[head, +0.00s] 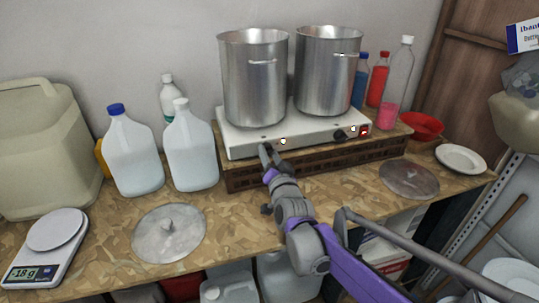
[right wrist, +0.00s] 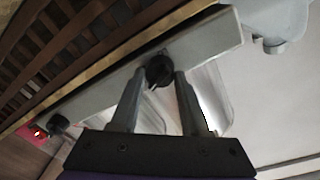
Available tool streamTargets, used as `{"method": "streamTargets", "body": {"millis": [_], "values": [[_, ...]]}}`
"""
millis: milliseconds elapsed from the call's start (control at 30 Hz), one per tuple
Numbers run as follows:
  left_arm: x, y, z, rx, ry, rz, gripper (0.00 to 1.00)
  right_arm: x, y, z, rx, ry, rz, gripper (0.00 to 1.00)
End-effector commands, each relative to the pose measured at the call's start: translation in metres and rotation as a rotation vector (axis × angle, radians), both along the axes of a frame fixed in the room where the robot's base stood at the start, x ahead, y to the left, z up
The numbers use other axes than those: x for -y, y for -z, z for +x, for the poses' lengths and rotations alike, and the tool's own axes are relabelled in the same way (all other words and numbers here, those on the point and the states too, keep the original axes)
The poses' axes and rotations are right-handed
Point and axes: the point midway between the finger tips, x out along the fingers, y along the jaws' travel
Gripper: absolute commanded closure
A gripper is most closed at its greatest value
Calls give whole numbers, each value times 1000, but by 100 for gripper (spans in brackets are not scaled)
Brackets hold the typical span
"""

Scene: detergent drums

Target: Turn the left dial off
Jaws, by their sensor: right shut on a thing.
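A white two-burner hot plate (head: 240,146) stands on a slatted wooden crate. My right gripper (head: 265,150) reaches its front face at the left dial. In the right wrist view the black left dial (right wrist: 158,69) sits between the tips of my two fingers (right wrist: 158,76), and the gripper is shut on it. In the head view the fingers mostly hide this dial. The right dial (head: 340,134) is black and free, beside a red switch (head: 364,130); in the right wrist view the right dial (right wrist: 57,124) is at the lower left. My left gripper is not in view.
Two tall steel pots, left (head: 255,80) and right (head: 327,72), stand on the hot plate. White jugs (head: 190,150) stand left of it. A lid (head: 168,232) and a scale (head: 45,250) lie at the front left. Another lid (head: 408,179) lies at the right.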

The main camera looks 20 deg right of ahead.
Motion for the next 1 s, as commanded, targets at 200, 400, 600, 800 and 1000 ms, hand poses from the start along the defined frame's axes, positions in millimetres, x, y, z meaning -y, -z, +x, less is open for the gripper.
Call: {"method": "streamTargets", "body": {"millis": [200,400,600,800,1000], "values": [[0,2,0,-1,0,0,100,0,1,0,2,0,-64,100],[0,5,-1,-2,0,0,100,-1,1,0,6,0,-200,100],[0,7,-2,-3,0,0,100,-1,1,0,13,0,-386,100],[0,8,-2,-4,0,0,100,-1,1,0,19,0,-576,100],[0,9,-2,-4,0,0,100,-2,1,0,26,0,-766,100]]}}
